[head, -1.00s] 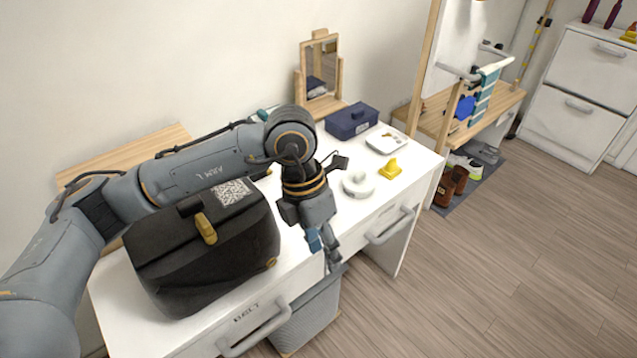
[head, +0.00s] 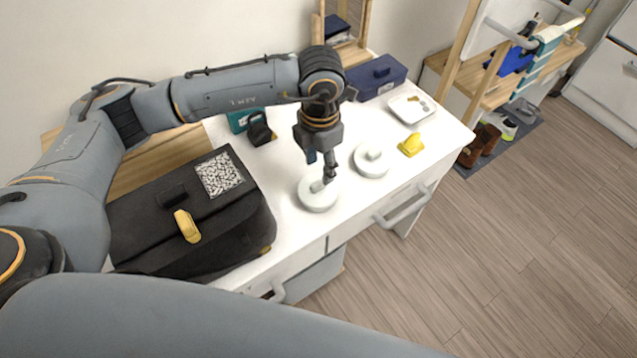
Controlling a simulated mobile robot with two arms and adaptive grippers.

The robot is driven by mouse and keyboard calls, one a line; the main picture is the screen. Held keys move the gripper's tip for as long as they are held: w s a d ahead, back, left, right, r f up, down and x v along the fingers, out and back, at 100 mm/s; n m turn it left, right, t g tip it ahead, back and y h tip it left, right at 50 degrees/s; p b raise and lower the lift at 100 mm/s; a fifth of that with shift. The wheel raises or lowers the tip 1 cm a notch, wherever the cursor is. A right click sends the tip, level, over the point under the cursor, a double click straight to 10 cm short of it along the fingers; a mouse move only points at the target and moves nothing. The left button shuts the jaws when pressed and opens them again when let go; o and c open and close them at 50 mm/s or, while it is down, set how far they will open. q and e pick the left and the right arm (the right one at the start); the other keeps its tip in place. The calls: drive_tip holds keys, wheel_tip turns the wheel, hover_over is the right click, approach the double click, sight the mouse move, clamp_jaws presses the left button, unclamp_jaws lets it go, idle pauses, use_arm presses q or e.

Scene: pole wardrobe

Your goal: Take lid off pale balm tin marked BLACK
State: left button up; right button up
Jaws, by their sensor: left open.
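Two pale round tins with knobbed lids sit on the white tabletop: a near tin (head: 318,196) and a far tin (head: 371,162) to its upper right. No marking is readable on either, so I cannot tell which says BLACK. Both lids look seated. My left gripper (head: 329,176) points down at the knob of the near tin, with its fingers at or just above it. It is open; the small fingers partly hide the knob, and I cannot tell whether they touch it. My right gripper is out of view.
A yellow object (head: 411,145), a white tray (head: 411,107), a navy box (head: 376,77) and a small black item (head: 260,130) are also on the table (head: 300,240). A mirror stand is behind.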

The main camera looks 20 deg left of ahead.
sight(318, 183)
use_arm(q)
drive_tip(key=shift+f, duration=0.45)
wheel_tip(318, 183, down, 5)
drive_tip(key=shift+s+a+r+p, duration=0.15)
drive_tip(key=shift+p, duration=0.65)
drive_tip(key=shift+f, duration=0.3)
clamp_jaws()
